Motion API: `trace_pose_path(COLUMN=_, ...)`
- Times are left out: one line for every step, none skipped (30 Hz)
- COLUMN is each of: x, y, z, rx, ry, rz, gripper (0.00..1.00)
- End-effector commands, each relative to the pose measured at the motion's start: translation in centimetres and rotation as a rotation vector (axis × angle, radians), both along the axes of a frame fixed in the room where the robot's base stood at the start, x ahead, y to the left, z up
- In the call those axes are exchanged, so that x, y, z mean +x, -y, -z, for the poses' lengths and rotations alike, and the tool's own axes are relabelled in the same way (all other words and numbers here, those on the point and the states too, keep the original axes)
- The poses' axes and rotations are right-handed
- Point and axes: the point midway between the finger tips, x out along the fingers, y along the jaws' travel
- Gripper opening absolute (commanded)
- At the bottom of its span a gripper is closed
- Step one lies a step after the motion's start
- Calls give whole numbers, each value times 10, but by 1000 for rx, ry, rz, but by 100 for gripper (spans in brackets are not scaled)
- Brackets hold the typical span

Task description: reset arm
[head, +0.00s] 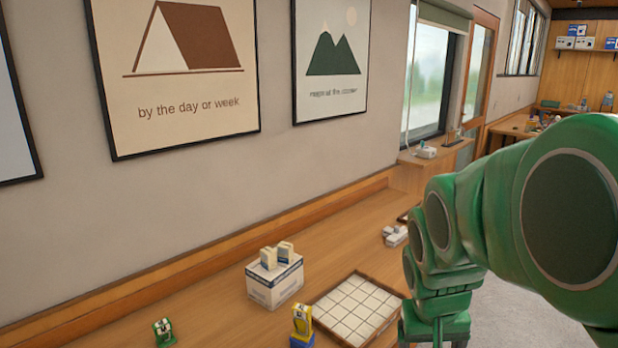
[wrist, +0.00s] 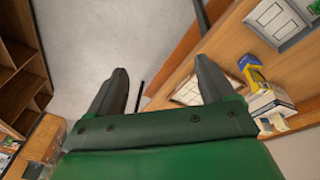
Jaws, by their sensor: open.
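My green arm fills the right of the head view and bends down beside the counter's front edge. In the wrist view, my gripper (wrist: 160,72) has its two dark fingers spread wide apart, with nothing between them. Beyond the fingertips are grey floor and the edge of the wooden counter. The gripper's fingers cannot be made out in the head view.
On the counter (head: 215,295) stand a white box (head: 275,285) with small cartons on top, a yellow-and-blue item (head: 302,322), a green item (head: 164,332) and a tiled tray (head: 357,308) close to my arm. Grey floor (head: 505,290) is open at right.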

Motion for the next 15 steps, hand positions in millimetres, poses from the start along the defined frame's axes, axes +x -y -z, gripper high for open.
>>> trace_pose_path(x=-22, y=-6, z=3, rx=22, ry=-39, rz=-3, gripper=83)
trace_pose_path(x=-35, y=-10, z=4, rx=34, ry=-63, rz=-8, gripper=83)
trace_pose_path(x=-52, y=-15, z=7, rx=51, ry=-94, rz=-15, gripper=83)
trace_pose_path(x=-64, y=-19, z=8, rx=60, ry=-117, rz=-20, gripper=83)
trace_pose_path(x=-76, y=-23, z=8, rx=70, ry=-136, rz=-28, gripper=83)
trace_pose_path(x=-90, y=-28, z=10, rx=84, ry=-163, rz=-38, gripper=83)
trace_pose_path(x=-101, y=-31, z=11, rx=92, ry=-183, rz=-44, gripper=83)
trace_pose_path(x=-112, y=-34, z=11, rx=101, ry=-202, rz=-53, gripper=83)
trace_pose_path(x=-124, y=-39, z=12, rx=112, ry=-222, rz=-64, gripper=83)
trace_pose_path(x=-133, y=-41, z=13, rx=117, ry=-236, rz=-71, gripper=83)
trace_pose_path(x=-141, y=-44, z=14, rx=123, ry=-251, rz=-76, gripper=83)
trace_pose_path(x=-151, y=-47, z=15, rx=131, ry=-271, rz=-85, gripper=83)
trace_pose_path(x=-158, y=-48, z=16, rx=136, ry=-283, rz=-90, gripper=83)
trace_pose_path(x=-163, y=-50, z=16, rx=141, ry=-291, rz=-94, gripper=83)
trace_pose_path(x=-168, y=-52, z=16, rx=144, ry=-300, rz=-100, gripper=83)
